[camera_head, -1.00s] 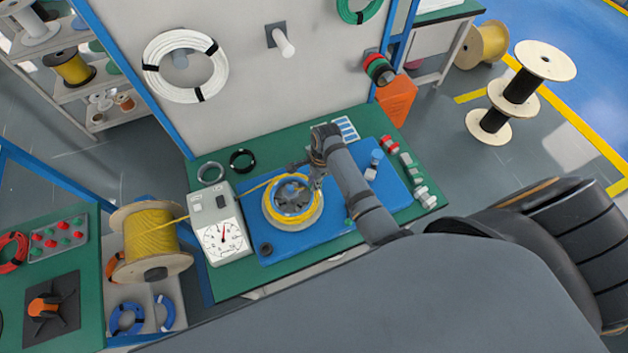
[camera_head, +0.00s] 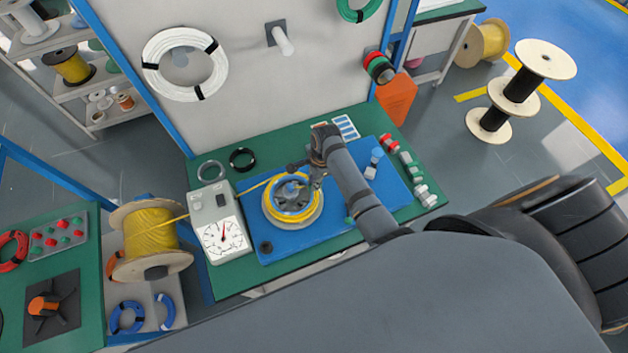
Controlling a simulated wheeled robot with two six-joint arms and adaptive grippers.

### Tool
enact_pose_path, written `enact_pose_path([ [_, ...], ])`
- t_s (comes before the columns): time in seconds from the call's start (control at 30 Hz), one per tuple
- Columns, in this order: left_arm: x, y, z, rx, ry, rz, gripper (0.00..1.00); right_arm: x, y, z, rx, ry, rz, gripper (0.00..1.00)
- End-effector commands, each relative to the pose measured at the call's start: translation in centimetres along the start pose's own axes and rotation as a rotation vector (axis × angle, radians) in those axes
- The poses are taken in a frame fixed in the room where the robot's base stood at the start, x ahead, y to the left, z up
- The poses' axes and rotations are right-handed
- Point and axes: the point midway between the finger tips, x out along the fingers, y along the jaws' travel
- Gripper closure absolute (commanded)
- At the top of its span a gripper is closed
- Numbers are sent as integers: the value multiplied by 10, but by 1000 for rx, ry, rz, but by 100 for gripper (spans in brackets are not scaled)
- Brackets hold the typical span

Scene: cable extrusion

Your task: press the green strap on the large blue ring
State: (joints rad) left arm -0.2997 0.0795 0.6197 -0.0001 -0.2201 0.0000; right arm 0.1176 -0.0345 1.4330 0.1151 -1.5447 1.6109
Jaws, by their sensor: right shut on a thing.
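Two blue rings lie on a lower shelf at the lower left: one ring (camera_head: 117,319) and, to its right, another (camera_head: 158,315). I cannot tell which is the large one. A small green piece (camera_head: 349,221) shows on the blue mat beside my right arm; I cannot tell whether it is the green strap. My right gripper (camera_head: 317,181) is at the right rim of the winder (camera_head: 305,225), which carries a coil of yellow cable (camera_head: 272,208). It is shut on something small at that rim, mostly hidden. My left gripper is out of view.
The winder stands on a blue mat (camera_head: 340,230) on the green bench (camera_head: 222,282). A dial meter (camera_head: 222,240) is to its left, fed from a yellow spool (camera_head: 150,238). Small coloured pieces (camera_head: 410,170) line the bench's right side. A backboard (camera_head: 250,90) rises behind.

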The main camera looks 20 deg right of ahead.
Motion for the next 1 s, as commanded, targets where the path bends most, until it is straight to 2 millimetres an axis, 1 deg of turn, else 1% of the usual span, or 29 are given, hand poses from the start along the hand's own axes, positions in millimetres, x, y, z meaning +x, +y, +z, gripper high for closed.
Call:
enact_pose_path([
  [1.0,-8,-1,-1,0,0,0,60,1,1,0,0,0,2,100],
])
